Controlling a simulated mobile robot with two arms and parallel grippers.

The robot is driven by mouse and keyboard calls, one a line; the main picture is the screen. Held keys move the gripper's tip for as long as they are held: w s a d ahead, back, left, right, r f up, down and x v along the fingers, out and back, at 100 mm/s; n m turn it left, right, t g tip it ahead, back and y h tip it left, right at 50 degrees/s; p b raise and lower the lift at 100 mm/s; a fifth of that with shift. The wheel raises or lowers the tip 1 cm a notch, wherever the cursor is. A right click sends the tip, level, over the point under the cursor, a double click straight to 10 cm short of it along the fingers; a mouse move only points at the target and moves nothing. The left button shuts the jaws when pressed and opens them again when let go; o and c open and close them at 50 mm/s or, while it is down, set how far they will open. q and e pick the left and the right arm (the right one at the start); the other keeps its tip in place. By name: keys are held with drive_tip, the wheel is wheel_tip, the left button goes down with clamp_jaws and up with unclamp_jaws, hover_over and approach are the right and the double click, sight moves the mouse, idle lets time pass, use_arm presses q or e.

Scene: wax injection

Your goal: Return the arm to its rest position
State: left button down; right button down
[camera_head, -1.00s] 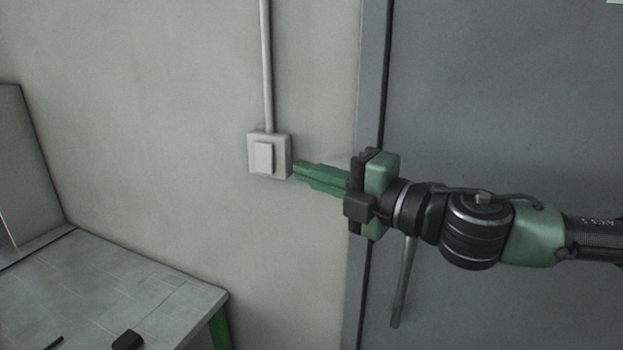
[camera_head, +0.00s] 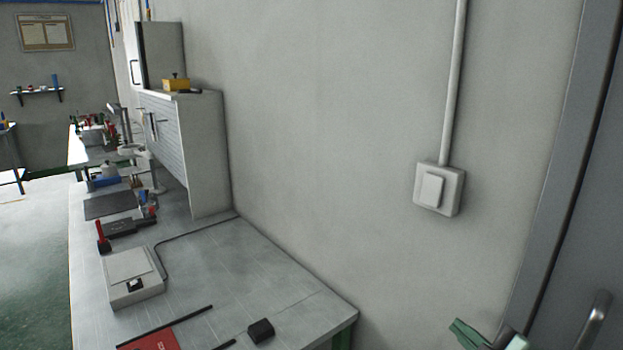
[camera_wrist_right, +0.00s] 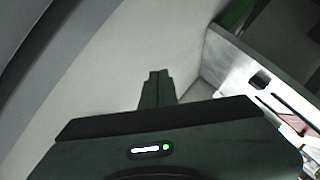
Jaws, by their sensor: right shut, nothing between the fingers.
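My right gripper (camera_head: 468,335) shows only in part at the bottom right edge of the head view, its green fingers near the grey door. In the right wrist view its two fingers (camera_wrist_right: 157,76) are together with nothing between them. A light switch (camera_head: 439,189) is on the wall, above and left of the gripper and apart from it. My left gripper is not in view.
A workbench (camera_head: 305,290) runs along the wall at the left, with a grey box device (camera_head: 132,278) and a small black block (camera_head: 261,331) on it. The door handle (camera_head: 598,312) is at the lower right. The floor (camera_head: 35,290) at far left is clear.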

drive_tip(key=s+a+f+m+g+h, duration=0.1)
drive_tip(key=s+f+m+g, duration=0.25)
drive_tip(key=f, duration=0.45)
drive_tip(key=s+f+m+g+h, duration=0.1)
drive_tip(key=s+f+m+g, duration=0.1)
drive_tip(key=s+f, duration=0.4)
drive_tip(key=s+a+f+m+g, duration=0.2)
drive_tip(key=s+f+g, duration=0.1)
drive_tip(key=s+f, duration=0.35)
drive_tip(key=s+a+f+m+g, duration=0.25)
drive_tip(key=s+f, duration=0.25)
drive_tip(key=s, duration=0.3)
wheel_tip(320, 180, down, 27)
drive_tip(key=s+g, duration=0.1)
drive_tip(key=s, duration=0.1)
drive_tip(key=s+d+f+g, duration=0.1)
drive_tip(key=s+d+f, duration=0.2)
drive_tip(key=s+f, duration=1.2)
drive_tip(key=shift+s+f+n+g, duration=0.3)
drive_tip(key=shift+s+f, duration=0.05)
drive_tip(key=shift+s, duration=0.2)
